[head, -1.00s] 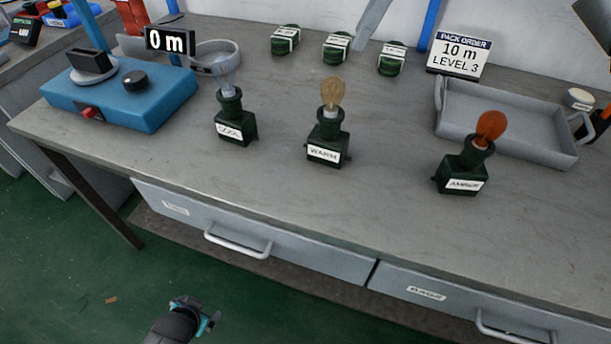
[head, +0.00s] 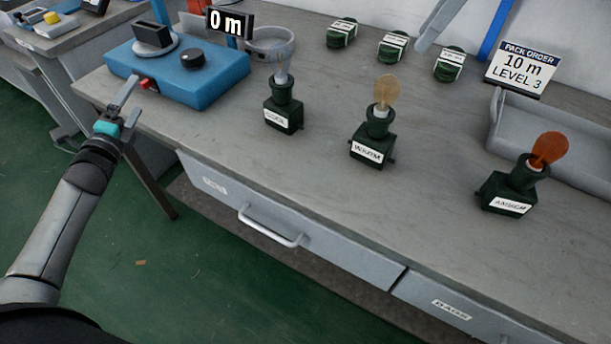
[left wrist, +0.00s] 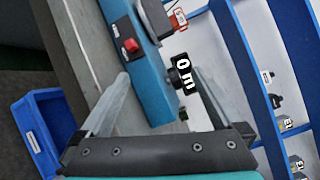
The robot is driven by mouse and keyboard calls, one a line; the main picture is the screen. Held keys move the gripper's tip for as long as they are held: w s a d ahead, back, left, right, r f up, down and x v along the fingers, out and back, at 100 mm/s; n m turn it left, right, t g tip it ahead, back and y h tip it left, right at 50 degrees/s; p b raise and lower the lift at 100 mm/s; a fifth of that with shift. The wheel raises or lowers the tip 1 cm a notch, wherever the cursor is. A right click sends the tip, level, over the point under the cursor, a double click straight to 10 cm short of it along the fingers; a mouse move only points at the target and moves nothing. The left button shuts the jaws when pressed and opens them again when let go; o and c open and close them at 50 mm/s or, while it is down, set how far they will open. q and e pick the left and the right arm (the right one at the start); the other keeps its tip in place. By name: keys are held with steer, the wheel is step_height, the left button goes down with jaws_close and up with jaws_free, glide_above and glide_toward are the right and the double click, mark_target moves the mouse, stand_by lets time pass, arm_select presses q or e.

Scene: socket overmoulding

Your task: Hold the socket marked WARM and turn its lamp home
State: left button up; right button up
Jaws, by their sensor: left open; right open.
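The dark green socket marked WARM (head: 371,146) stands upright in the middle of the bench, with an amber-tinted clear lamp (head: 385,92) in its top. The lamp looks slightly tilted; how deep it sits I cannot tell. The COOL socket (head: 283,112) with a pale lamp stands to its left. The AMBER socket (head: 508,190) with an orange lamp stands to its right. My left gripper (head: 122,108) is open and empty at the bench's left front edge, near the blue machine, well left of the sockets. Its open fingers show in the left wrist view (left wrist: 155,100). My right gripper is not in view.
A blue machine (head: 180,75) with a red button and "0 m" display stands at the back left, beside a grey round dish (head: 270,43). Several green parts (head: 392,47) lie behind. A grey tray (head: 560,140) and order sign (head: 522,68) are right. The bench front is clear.

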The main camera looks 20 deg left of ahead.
arm_select(q)
steer(key=w+d+m+h, duration=0.1)
steer(key=d+m+h, duration=0.1)
steer(key=d+m, duration=0.3)
steer(key=w+d+m+h, duration=0.1)
steer(key=d+m+h, duration=0.2)
steer(key=d, duration=0.8)
steer(key=d+m+h, duration=0.2)
steer(key=d+m, duration=0.4)
steer(key=d, duration=0.2)
steer(key=shift+w+d+f+m, duration=0.35)
steer(key=shift+w+m, duration=0.05)
steer(key=s+d+m+h, duration=0.1)
steer(key=d+m, duration=0.1)
steer(key=d, duration=0.2)
steer(key=s+d+m+h, duration=0.1)
steer(key=d, duration=0.4)
steer(key=s+d+m+h, duration=0.1)
steer(key=d+m, duration=0.1)
steer(key=d, duration=0.3)
steer(key=shift+s+f+m+g, duration=0.15)
steer(key=shift+f+m+g, duration=0.1)
steer(key=shift+m+g, duration=0.05)
glide_toward(380, 131)
steer(key=f, duration=0.2)
steer(key=a+f, duration=0.1)
steer(key=shift+f, duration=0.4)
steer(key=x, duration=1.5)
steer(key=shift+a+f, duration=0.1)
steer(key=shift+f, duration=0.1)
